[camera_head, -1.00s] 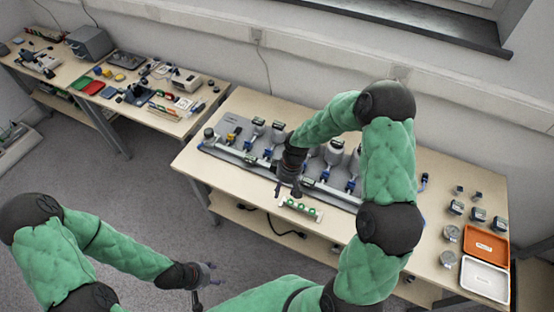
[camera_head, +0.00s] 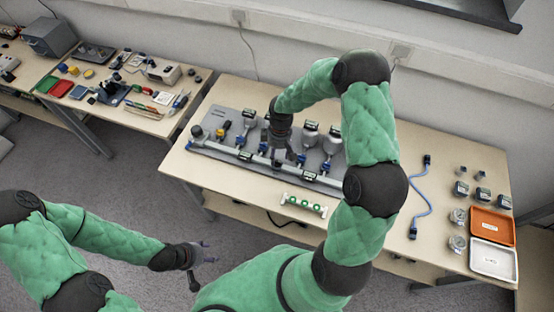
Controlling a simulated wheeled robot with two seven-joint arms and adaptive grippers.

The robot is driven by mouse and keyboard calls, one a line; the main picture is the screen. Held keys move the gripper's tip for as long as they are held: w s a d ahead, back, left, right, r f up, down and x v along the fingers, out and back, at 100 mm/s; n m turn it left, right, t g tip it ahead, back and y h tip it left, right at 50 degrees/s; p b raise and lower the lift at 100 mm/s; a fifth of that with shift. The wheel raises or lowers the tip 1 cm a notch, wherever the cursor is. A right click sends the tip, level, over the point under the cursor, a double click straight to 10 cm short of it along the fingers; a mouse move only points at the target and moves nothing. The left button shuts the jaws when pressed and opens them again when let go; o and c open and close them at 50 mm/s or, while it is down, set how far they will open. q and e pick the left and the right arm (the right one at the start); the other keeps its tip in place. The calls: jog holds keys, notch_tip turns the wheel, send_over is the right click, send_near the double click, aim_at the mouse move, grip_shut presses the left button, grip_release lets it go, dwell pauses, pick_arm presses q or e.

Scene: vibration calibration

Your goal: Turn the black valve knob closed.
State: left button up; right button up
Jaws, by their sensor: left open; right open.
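A grey board (camera_head: 228,117) on the wooden table carries a white pipe (camera_head: 225,150) with several fittings. A dark round knob (camera_head: 197,131) stands at the pipe's left end; it looks like the black valve knob, but its turn position is too small to tell. My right gripper (camera_head: 279,160) is open, pointing down over the middle of the pipe, well to the right of that knob. It hides part of the pipe and the fittings behind. My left gripper (camera_head: 205,268) is open and empty, low over the floor in front of the table.
A small rack with green parts (camera_head: 304,205) lies in front of the board. A blue cable (camera_head: 421,195), an orange tray (camera_head: 492,226) and a white tray (camera_head: 493,260) lie on the right. A cluttered second table (camera_head: 125,90) stands at the left.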

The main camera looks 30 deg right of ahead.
aim_at(277, 162)
jog(key=shift+s+a+f, duration=0.1)
jog(key=shift+a+f, duration=0.05)
jog(key=shift+f, duration=1.55)
grip_shut()
